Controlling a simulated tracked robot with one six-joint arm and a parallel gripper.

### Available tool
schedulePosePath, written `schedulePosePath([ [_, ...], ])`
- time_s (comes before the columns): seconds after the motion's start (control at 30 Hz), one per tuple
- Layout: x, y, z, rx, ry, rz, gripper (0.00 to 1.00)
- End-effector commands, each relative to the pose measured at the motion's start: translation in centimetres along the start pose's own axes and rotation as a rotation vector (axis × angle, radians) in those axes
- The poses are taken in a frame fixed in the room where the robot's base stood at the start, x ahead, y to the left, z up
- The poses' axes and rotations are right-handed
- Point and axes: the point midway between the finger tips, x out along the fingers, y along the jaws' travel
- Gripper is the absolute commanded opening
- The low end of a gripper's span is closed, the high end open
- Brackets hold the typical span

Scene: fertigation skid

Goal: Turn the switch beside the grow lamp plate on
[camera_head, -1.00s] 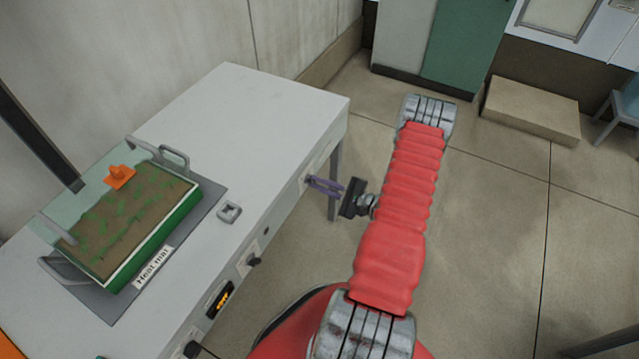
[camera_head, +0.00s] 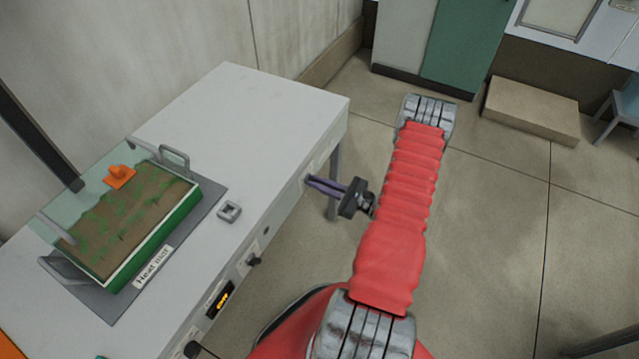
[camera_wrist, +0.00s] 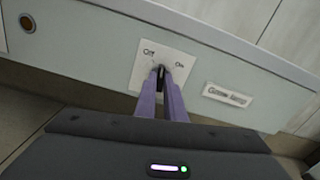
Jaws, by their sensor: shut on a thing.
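The switch (camera_wrist: 161,72) is a small dark knob on a white plate marked Off at its left and On at its right, on the table's front panel. The grow lamp plate (camera_wrist: 227,96), a white label with blurred lettering, is to the right of it in the wrist view. My gripper (camera_wrist: 160,77) has its purple fingers shut on the knob, one on each side. The fingertips partly hide the knob, so I cannot tell exactly where it points. In the head view my gripper (camera_head: 311,181) reaches the front panel near the table's far right corner.
A planted tray (camera_head: 165,238) with a clear cover and an orange piece sits on the heat mat (camera_head: 213,193). A small grey square piece (camera_head: 229,211) lies beside it.

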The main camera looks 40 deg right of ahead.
Motion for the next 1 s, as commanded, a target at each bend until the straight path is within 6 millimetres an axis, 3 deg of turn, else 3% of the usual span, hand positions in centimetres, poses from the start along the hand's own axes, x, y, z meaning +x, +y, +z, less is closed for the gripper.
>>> schedulePosePath([
  [0.7, -0.04, 0.04, -0.07, 0.677, 0.001, -0.002, 0.00],
  [1.0, -0.05, 0.00, -0.07, 0.889, 0.002, -0.003, 0.00],
])
